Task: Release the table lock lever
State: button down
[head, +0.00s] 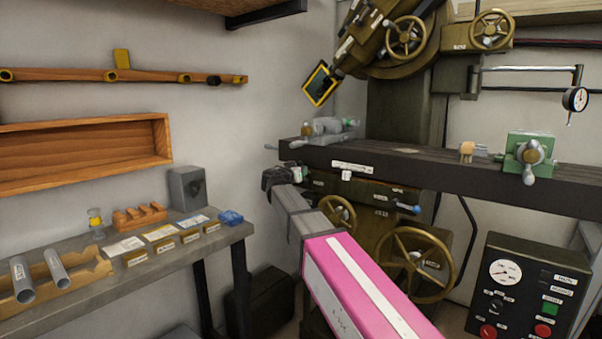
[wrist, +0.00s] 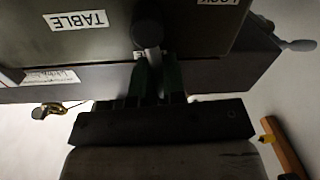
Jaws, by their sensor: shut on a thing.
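The table lock lever, with a dark round knob (wrist: 147,35) and a pale grey shaft, stands out from the dark machine front in the wrist view, between upside-down labels reading TABLE and LOCK. My gripper (wrist: 155,72) has its two green-dark fingers either side of the shaft, below the knob, and is shut on it. In the head view my gripper (head: 284,176) is at the left end of the machine, just under the long table (head: 430,172). The lever is mostly hidden there by the gripper.
A blue-tipped handle (head: 406,207) and large handwheels (head: 415,263) are right of my arm. A green vise (head: 528,155) stands on the table. A control box (head: 525,285) is at lower right. A workbench (head: 180,255) with tubes and blocks is at left.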

jog(key=shift+a+r, duration=0.1)
jog(key=shift+r, duration=0.05)
jog(key=c, duration=1.2)
grip_release()
jog(key=v, duration=1)
jog(key=shift+s+a, duration=0.2)
jog(key=shift+s, duration=0.1)
jog(key=shift+s, duration=0.1)
